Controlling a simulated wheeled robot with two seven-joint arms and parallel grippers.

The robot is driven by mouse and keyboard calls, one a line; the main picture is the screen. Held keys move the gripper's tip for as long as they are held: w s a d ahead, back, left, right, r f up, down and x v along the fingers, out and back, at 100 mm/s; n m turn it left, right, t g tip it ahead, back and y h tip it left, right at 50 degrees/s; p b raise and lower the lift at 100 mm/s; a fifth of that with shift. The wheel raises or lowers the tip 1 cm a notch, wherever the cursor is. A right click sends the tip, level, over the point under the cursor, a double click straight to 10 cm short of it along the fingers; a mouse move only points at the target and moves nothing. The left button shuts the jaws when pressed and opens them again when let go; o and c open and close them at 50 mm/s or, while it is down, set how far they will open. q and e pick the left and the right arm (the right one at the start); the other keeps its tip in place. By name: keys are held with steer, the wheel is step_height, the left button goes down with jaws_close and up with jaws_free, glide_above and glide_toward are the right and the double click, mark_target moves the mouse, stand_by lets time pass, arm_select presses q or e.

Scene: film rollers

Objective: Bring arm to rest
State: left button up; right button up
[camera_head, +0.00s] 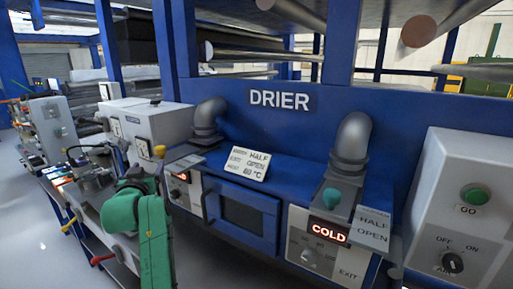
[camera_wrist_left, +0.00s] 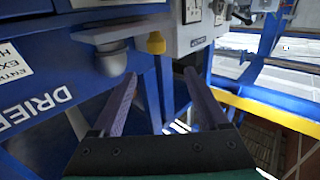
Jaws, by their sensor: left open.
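My green left arm (camera_head: 150,225) rises from the bottom left of the head view, in front of the white control boxes left of the drier. Its gripper is small and partly hidden there. In the left wrist view my left gripper (camera_wrist_left: 160,82) shows two dark fingers spread apart with nothing between them. A yellow knob (camera_wrist_left: 156,43) shows beyond the fingertips, and it also shows in the head view (camera_head: 160,151). My right gripper is in neither view.
The blue drier (camera_head: 229,101) fills the middle, with grey pipes (camera_head: 351,145), a lit COLD display (camera_head: 329,231) and a dark-windowed door (camera_head: 243,217). A grey GO panel (camera_head: 478,160) stands at right. Rollers (camera_head: 462,22) hang above. Open floor (camera_head: 25,220) lies at left.

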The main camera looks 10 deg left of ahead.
arm_select(q)
steer(key=s+d+f+m+g+h, duration=0.25)
steer(key=d+f, duration=0.25)
steer(key=f, duration=0.4)
steer(key=s+d+f+m+g+h, duration=0.2)
steer(key=s+d+f, duration=0.25)
steer(key=f, duration=0.45)
steer(key=s+d+f+m+g+h, duration=0.15)
steer(key=s+d+f+g, duration=0.25)
steer(key=s+d+f, duration=0.5)
steer(key=s+d+f+m+g+h, duration=0.15)
steer(key=s+d+f+g, duration=0.35)
steer(key=s, duration=0.6)
step_height(320, 180, down, 26)
steer(key=s+r+b, duration=0.1)
steer(key=b, duration=0.2)
steer(key=s+a+f+g+b, duration=0.1)
steer(key=s+a+f+b, duration=0.2)
steer(key=s+f, duration=1.5)
step_height(320, 180, down, 2)
steer(key=shift+a+f+h, duration=0.1)
steer(key=shift+a+h, duration=0.25)
steer(key=shift+a, duration=0.1)
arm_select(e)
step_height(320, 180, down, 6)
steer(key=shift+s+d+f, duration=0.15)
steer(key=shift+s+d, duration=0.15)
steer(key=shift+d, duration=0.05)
